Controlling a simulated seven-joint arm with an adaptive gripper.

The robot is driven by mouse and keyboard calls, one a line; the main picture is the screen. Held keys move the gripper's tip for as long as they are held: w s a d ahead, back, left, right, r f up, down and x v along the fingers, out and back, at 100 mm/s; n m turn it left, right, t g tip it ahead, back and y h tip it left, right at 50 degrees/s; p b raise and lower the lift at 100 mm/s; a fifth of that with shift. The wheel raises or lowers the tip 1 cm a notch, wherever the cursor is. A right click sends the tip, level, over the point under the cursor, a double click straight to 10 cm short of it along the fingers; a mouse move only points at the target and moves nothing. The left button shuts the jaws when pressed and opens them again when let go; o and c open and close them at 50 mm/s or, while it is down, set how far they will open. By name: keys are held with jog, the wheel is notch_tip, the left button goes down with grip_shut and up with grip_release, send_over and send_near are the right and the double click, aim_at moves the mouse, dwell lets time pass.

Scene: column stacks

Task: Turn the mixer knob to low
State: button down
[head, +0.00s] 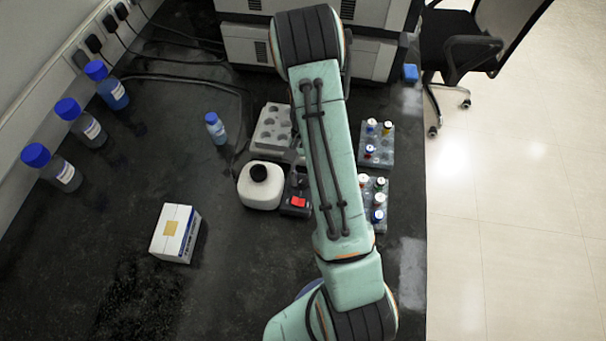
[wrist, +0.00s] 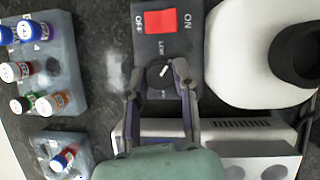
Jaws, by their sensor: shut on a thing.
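The mixer's dark control panel (wrist: 143,48) shows in the wrist view, with a red switch (wrist: 160,21) between OFF and ON marks. A LOW mark is printed below the switch. The round black knob (wrist: 159,74) has a white pointer line, slanted toward the upper right in this view. My gripper (wrist: 157,80) has its two fingers on either side of the knob and is shut on it. In the head view, part of the mixer (head: 297,194) and its red switch show left of my arm. The knob and my gripper are hidden there.
Racks of small vials (head: 375,143) stand right of my arm. A grey block with holes (head: 271,130) is behind.

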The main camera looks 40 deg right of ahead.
jog(key=n+h, duration=0.1)
jog(key=n, duration=0.2)
jog(key=n+g+h, duration=0.1)
jog(key=n, duration=0.2)
jog(key=shift+a+n, duration=0.15)
jog(key=shift+n, duration=0.15)
dwell(0.5)
jog(key=c, duration=0.9)
grip_release()
jog(key=shift+o, duration=0.2)
jog(key=v, duration=1.2)
jog(key=shift+a, duration=0.2)
